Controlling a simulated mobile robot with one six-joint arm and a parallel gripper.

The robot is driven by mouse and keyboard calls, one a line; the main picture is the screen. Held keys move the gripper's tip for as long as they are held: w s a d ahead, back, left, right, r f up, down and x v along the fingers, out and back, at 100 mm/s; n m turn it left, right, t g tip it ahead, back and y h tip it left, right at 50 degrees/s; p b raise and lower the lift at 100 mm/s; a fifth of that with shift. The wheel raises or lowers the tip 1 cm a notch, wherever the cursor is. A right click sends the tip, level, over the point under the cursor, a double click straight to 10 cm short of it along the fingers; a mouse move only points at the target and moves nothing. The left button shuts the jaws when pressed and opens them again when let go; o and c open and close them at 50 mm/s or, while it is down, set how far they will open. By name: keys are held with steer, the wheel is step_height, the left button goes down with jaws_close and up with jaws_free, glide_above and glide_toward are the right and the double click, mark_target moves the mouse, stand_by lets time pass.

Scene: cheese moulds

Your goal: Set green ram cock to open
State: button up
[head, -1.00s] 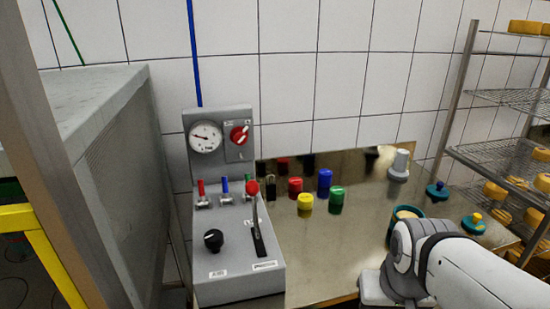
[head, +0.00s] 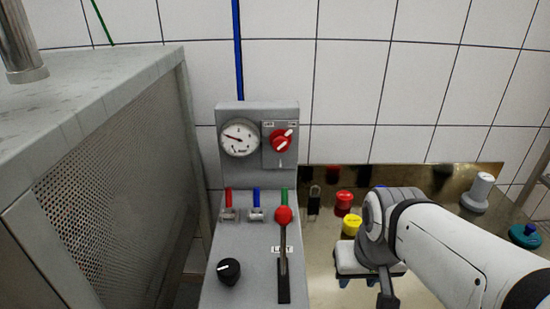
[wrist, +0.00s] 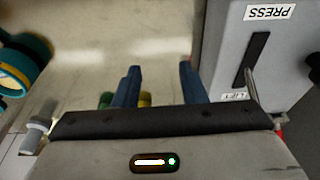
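The green cock (head: 284,194) is the rightmost of three small cocks on the grey control box (head: 245,257). Its green handle points up, and the red knob of the lift lever (head: 284,215) hides its lower part. The blue cock (head: 256,196) and red cock (head: 228,197) stand to its left, handles also up. My gripper (wrist: 160,86) is open and empty, its two blue fingers apart in the wrist view. In the head view it hangs to the right of the box, lower than the green cock and apart from it. The green cock does not show in the wrist view.
The lift lever stands just in front of the green cock. A gauge (head: 239,139) and red rotary switch (head: 281,142) sit above; a black knob (head: 229,270) is below. Red (head: 344,201) and yellow (head: 352,224) pieces stand on the metal table. A perforated cabinet (head: 120,180) is left.

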step_height(320, 180, up, 8)
steer(key=n+g+y+p, duration=0.1)
steer(key=n+g+p, duration=0.15)
steer(key=p, duration=1.25)
glide_above(285, 186)
steer(key=shift+d+f, duration=0.15)
steer(key=shift+d, duration=0.15)
steer(key=shift+w+a+f, duration=0.1)
steer(key=shift+f, duration=0.15)
steer(key=f, duration=0.2)
steer(key=f+p, duration=0.1)
steer(key=f, duration=0.4)
steer(key=shift+a+f, duration=0.2)
steer(key=shift+a, duration=0.05)
jaws_close()
